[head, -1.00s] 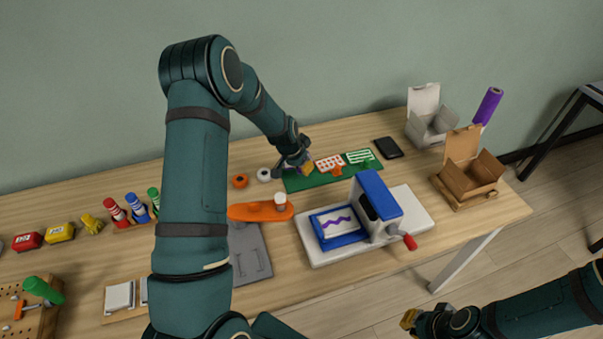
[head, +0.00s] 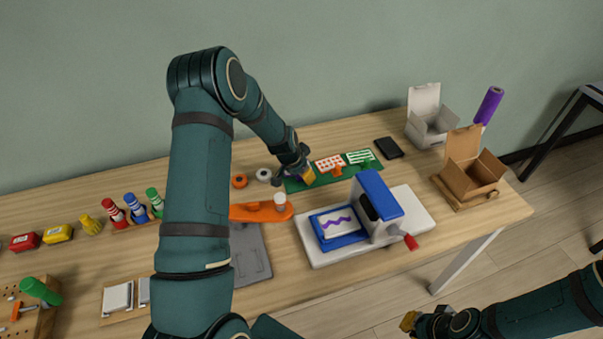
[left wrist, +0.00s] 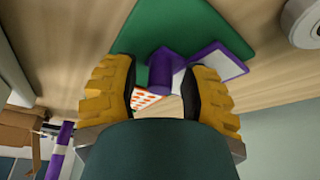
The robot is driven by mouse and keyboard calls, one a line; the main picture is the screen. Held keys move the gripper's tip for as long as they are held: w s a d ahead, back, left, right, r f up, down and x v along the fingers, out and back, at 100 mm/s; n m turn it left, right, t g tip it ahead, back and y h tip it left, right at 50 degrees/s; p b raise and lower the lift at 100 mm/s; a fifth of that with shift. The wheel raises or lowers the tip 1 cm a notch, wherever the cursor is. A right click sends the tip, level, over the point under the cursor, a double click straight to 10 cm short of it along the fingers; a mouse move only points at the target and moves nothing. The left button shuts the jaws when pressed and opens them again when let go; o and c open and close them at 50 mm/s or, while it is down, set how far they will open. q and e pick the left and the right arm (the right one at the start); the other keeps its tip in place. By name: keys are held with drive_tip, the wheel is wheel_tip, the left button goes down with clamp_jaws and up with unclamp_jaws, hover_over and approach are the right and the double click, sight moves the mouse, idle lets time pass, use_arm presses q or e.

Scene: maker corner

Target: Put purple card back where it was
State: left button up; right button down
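The purple card (left wrist: 232,62), a white card with a purple edge and a purple knob-like handle (left wrist: 161,72), shows in the left wrist view on the green mat (left wrist: 150,25). In the head view it is mostly hidden behind my left gripper. My left gripper (head: 303,177) is low over the left end of the green mat (head: 352,172). In the left wrist view its yellow fingers (left wrist: 159,85) are apart, with the purple handle between their tips and visible gaps beside it. My right gripper (head: 410,320) is off the table at lower right; its opening is unclear.
A red-dotted card (head: 329,162) and a green-striped card (head: 361,156) lie right of the left gripper. A blue-and-white press (head: 378,200) stands in front. Orange and white rolls (head: 264,175) are at left. A black flat device (head: 388,147) and open boxes (head: 470,175) are at right.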

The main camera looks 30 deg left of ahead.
use_arm(q)
drive_tip(key=shift+r, duration=0.55)
drive_tip(key=p+v, duration=0.2)
drive_tip(key=v, duration=0.9)
drive_tip(key=shift+s, duration=0.2)
drive_tip(key=shift+a, duration=0.1)
